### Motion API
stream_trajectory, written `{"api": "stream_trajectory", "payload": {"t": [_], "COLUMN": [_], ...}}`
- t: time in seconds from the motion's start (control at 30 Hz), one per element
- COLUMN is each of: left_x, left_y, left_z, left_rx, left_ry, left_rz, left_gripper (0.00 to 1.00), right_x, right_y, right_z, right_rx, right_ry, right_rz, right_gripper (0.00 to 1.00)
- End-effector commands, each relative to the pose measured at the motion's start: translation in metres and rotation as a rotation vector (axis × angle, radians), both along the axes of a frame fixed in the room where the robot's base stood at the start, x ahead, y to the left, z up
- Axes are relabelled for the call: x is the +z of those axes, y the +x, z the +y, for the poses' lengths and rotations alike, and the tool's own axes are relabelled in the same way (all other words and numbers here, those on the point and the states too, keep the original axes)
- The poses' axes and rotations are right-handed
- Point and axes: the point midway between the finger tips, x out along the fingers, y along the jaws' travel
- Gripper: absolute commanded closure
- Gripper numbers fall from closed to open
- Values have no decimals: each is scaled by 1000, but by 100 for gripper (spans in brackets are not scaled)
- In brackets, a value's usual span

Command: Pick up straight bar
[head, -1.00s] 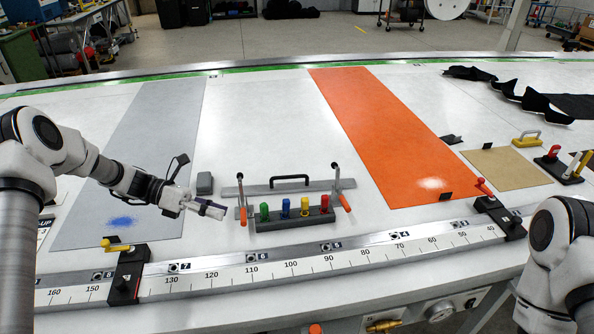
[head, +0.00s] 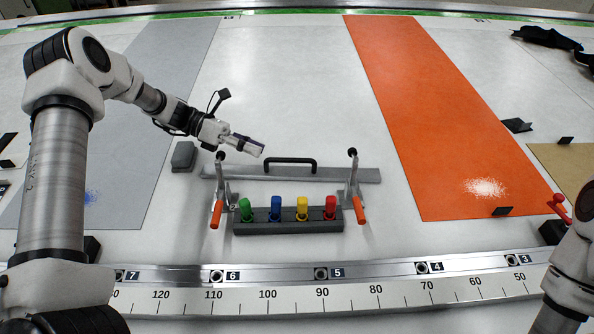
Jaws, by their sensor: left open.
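The straight bar (head: 345,175) is a long flat grey metal bar with a black handle (head: 291,161) on top. It lies across the white table, behind a dark block. Two toggle clamps with orange grips, the left one (head: 217,208) and the right one (head: 359,205), stand by its two ends. My left gripper (head: 262,149) is open and empty, above and just behind the bar's left part, to the left of the handle. My right gripper is out of view; only part of my right arm shows at the right edge.
A dark block (head: 250,228) with green, blue, yellow and red pegs sits in front of the bar. A small grey block (head: 183,156) lies to the left. An orange sheet (head: 430,130) lies to the right, a grey sheet (head: 160,85) to the left. A numbered ruler rail (head: 300,298) runs along the front.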

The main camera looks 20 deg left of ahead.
Motion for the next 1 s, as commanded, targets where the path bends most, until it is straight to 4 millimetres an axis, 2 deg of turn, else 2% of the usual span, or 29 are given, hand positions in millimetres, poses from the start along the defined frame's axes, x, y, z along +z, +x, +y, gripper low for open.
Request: {"api": "stream_trajectory", "payload": {"t": [0.07,0.27,0.53,0.77,0.8,0.87,0.9,0.93,1.0], "left_x": [-8,-14,-32,-36,-36,-36,-36,-36,-36], "left_y": [1,5,15,16,16,16,16,16,16], "left_z": [-3,-27,-67,-71,-71,-71,-71,-71,-71], "left_rx": [-1,-2,-4,0,0,0,0,0,0], "left_ry": [0,1,1,0,0,0,0,0,0], "left_rz": [0,3,4,0,0,0,0,0,0], "left_gripper": [57,57,57,57,60,81,96,100,100], "right_x": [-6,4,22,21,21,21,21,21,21], "right_y": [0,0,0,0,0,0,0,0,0], "right_z": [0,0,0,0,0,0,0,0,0], "right_rx": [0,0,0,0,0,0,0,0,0], "right_ry": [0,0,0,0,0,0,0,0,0], "right_rz": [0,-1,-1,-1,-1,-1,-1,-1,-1], "right_gripper": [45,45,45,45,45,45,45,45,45]}}
